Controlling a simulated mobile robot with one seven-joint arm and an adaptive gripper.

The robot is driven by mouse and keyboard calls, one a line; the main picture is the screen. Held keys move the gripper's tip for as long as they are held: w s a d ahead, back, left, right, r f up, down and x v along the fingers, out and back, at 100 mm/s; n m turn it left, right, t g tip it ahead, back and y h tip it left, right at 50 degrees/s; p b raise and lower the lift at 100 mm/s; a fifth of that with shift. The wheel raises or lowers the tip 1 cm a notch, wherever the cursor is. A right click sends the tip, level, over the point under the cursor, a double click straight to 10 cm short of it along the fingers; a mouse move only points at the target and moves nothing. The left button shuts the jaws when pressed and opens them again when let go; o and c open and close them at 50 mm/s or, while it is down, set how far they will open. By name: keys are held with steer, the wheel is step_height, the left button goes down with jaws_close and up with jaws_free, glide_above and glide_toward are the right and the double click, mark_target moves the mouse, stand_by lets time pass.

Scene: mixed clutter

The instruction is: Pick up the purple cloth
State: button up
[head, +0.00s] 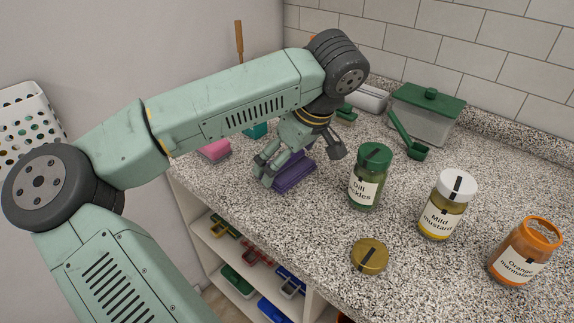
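The purple cloth (295,177) lies folded on the speckled countertop (315,215), near its front edge, in the head view. My gripper (301,166) is right over it, pointing down. Its fingers are spread, with one on the left side of the cloth and one to the right of it. Part of the cloth is hidden behind the gripper. I cannot tell whether the fingers touch the cloth.
A dill pickles jar (370,177) stands close to the right. A pink sponge-like block (214,150) lies left. A green-lidded container (425,112) stands behind.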

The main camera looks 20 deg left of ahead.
steer(key=c, duration=0.8)
steer(key=shift+r, duration=0.1)
steer(key=shift+r+b, duration=0.35)
steer(key=shift+r, duration=0.25)
step_height(320, 180, up, 2)
steer(key=shift+r+b, duration=0.1)
steer(key=shift+b, duration=0.35)
steer(key=s+d+b, duration=0.1)
steer(key=s, duration=0.4)
steer(key=s+d+r+b, duration=0.1)
steer(key=s, duration=0.4)
steer(key=s+d+b, duration=0.1)
steer(key=s, duration=0.4)
steer(key=shift+s+d+r, duration=0.2)
steer(key=shift+s+d, duration=0.1)
steer(key=o, duration=0.5)
steer(key=c, duration=0.4)
